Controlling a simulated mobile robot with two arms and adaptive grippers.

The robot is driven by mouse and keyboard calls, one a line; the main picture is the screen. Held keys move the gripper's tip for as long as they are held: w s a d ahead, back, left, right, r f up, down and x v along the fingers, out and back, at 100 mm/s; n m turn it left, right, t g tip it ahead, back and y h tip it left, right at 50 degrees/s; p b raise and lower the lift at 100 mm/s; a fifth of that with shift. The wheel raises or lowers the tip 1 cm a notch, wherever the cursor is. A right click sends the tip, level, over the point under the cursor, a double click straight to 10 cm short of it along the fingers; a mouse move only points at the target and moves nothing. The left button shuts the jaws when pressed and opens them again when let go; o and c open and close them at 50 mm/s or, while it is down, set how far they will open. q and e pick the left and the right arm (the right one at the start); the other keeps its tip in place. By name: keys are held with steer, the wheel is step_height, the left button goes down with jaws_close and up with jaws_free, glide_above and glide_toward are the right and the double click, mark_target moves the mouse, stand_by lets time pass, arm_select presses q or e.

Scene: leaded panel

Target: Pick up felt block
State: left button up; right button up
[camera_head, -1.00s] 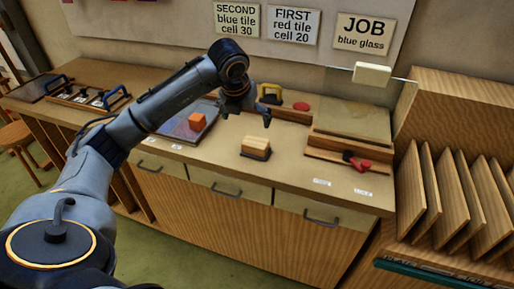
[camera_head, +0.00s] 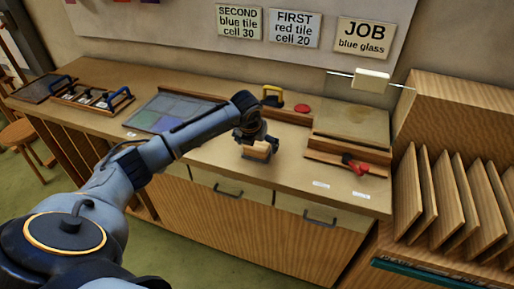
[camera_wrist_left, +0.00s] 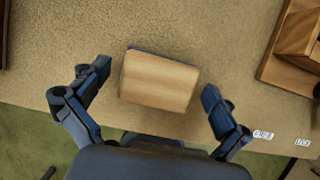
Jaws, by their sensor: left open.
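The felt block (camera_head: 258,152) is a pale wooden block with a dark underside, sitting on the bench near the front edge. In the left wrist view the felt block (camera_wrist_left: 160,82) lies between the two fingers, with a visible gap on each side. My left gripper (camera_head: 257,138) is over the block and covers part of it in the head view. Its fingers stand wide apart in the left wrist view (camera_wrist_left: 155,78), and it holds nothing. My right gripper is not in view.
A panel with coloured squares (camera_head: 165,110) lies left of the block, partly behind my arm. A red-handled tool (camera_head: 354,165) lies by a wooden tray to the right. A yellow-handled tool (camera_head: 272,97) and red disc (camera_head: 302,108) stand behind. The bench right of the block is clear.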

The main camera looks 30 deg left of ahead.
arm_select(q)
steer(key=c, duration=1.3)
steer(key=shift+o, duration=0.2)
steer(key=shift+r, duration=0.1)
steer(key=shift+r+b, duration=0.2)
steer(key=shift+b, duration=0.1)
step_height(320, 180, up, 2)
steer(key=shift+r+b, duration=0.1)
steer(key=shift+b, duration=0.65)
steer(key=s+d+r+b, duration=0.2)
steer(key=s+r+b, duration=0.2)
steer(key=s+r, duration=0.6)
steer(key=shift+s+d, duration=0.15)
steer(key=shift+s, duration=1.85)
steer(key=shift+r, duration=0.1)
